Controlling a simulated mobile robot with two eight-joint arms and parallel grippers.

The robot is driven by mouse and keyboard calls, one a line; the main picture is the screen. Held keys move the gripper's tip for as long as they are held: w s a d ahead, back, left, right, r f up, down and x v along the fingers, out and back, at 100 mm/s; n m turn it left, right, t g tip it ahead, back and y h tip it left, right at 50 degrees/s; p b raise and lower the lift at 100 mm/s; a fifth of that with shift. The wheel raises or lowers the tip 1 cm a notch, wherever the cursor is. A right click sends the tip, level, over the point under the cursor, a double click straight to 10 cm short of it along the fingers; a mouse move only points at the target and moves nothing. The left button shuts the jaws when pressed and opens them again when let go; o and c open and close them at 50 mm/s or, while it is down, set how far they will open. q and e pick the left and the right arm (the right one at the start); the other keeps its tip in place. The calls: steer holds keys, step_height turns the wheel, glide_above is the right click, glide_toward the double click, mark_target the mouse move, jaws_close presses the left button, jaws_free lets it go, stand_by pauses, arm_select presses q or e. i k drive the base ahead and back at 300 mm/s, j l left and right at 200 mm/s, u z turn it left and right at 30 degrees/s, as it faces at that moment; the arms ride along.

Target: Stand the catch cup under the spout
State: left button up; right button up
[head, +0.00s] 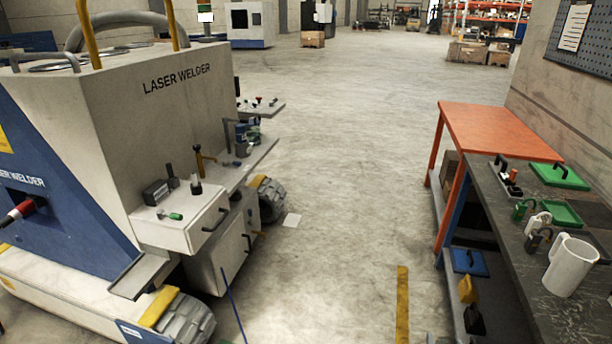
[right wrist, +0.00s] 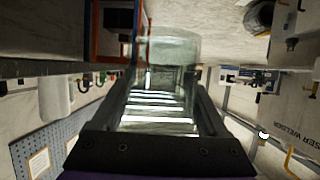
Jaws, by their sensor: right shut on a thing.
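In the right wrist view a clear, see-through cup (right wrist: 165,60) stands between the two dark fingers of my right gripper (right wrist: 160,92). The fingers are shut on its sides, and the floor and furniture show through it. The right gripper and this cup cannot be made out in the head view. My left gripper is in neither view. In the head view a brass tap-like fitting (head: 201,161) stands on the side shelf of the laser welder, and it may be the spout. Nothing cup-like shows directly under it.
The laser welder (head: 150,110) fills the left, with a pale drawer box (head: 180,220) and small tools on its shelf. At right stand an orange table (head: 490,128) and a dark bench (head: 510,240) with a white mug (head: 570,266) and padlocks.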

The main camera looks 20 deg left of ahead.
mark_target(219, 180)
steer(key=i+u, duration=0.1)
steer(key=u, duration=0.4)
steer(key=i+u, duration=0.1)
steer(key=u, duration=0.35)
steer(key=i+u, duration=0.1)
steer(key=u, duration=0.4)
steer(key=i+l+u, duration=0.25)
steer(key=u, duration=0.25)
steer(key=i+l+u, duration=0.15)
steer(key=l+u, duration=0.15)
steer(key=u, duration=0.2)
steer(key=i+l+u, duration=0.2)
steer(key=l, duration=0.2)
steer(key=l+u, duration=0.2)
steer(key=l, duration=0.2)
steer(key=i+l, duration=0.1)
steer(key=l, duration=0.35)
steer(key=i+l, duration=0.15)
steer(key=l, duration=0.3)
steer(key=i+l, duration=0.55)
steer(key=i, duration=0.25)
steer(key=i+u, duration=0.1)
steer(key=i, duration=0.2)
